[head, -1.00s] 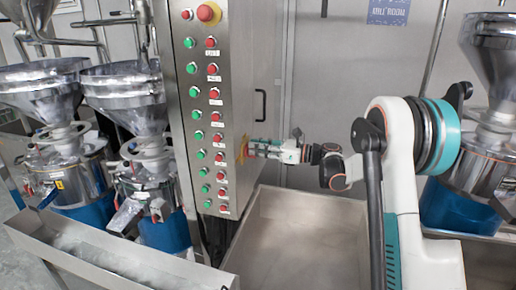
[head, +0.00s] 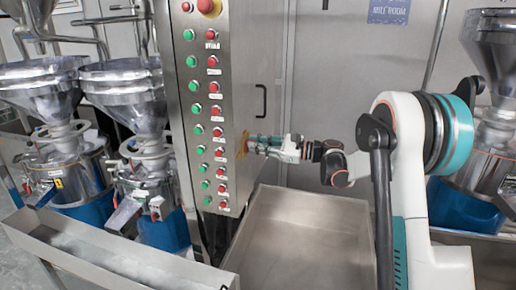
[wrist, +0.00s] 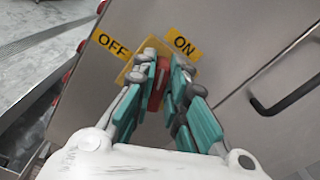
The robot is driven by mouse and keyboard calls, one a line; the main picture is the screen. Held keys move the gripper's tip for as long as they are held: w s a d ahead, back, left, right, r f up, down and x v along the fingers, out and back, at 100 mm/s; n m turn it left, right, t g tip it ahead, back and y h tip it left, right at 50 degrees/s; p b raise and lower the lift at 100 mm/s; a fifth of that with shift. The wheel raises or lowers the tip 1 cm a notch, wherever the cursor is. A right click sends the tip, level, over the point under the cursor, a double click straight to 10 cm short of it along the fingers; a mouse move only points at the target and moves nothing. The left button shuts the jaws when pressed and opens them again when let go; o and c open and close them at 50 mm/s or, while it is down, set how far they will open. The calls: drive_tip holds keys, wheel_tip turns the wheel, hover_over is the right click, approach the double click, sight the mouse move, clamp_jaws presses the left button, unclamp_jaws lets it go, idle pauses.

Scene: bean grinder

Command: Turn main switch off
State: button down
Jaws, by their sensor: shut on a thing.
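The main switch is a red handle (wrist: 157,85) on a yellow plate (wrist: 151,44) on the cabinet's side. In the wrist view the handle stands nearly upright, its upper end between the yellow OFF label (wrist: 110,43) and ON label (wrist: 182,43). My gripper (wrist: 160,78) is shut on the handle, with one teal-and-grey finger on each side. In the head view my gripper (head: 254,145) reaches the cabinet side from the right and hides most of the switch; only an edge of the yellow plate (head: 242,144) shows.
The steel cabinet (head: 245,60) has rows of green and red buttons on its front and a black door handle (head: 261,101) on its side. A steel tray (head: 300,235) lies below my arm. Grinders with steel hoppers (head: 118,82) stand left, another (head: 490,60) right.

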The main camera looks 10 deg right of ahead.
drive_tip(key=n, duration=0.2)
drive_tip(key=n+b, duration=0.1)
drive_tip(key=n, duration=0.1)
drive_tip(key=f+n+b, duration=0.1)
drive_tip(key=n, duration=0.1)
drive_tip(key=shift+s+a+n, duration=0.2)
drive_tip(key=shift+s+n, duration=0.1)
drive_tip(key=shift+s, duration=0.05)
drive_tip(key=n, duration=0.2)
drive_tip(key=n+b, duration=0.1)
drive_tip(key=n, duration=0.1)
drive_tip(key=n+b, duration=0.1)
drive_tip(key=n, duration=0.1)
drive_tip(key=shift+s+a+f, duration=0.1)
drive_tip(key=shift+f, duration=0.3)
drive_tip(key=shift+n, duration=0.3)
drive_tip(key=c, duration=1.6)
unclamp_jaws()
drive_tip(key=v, duration=1.2)
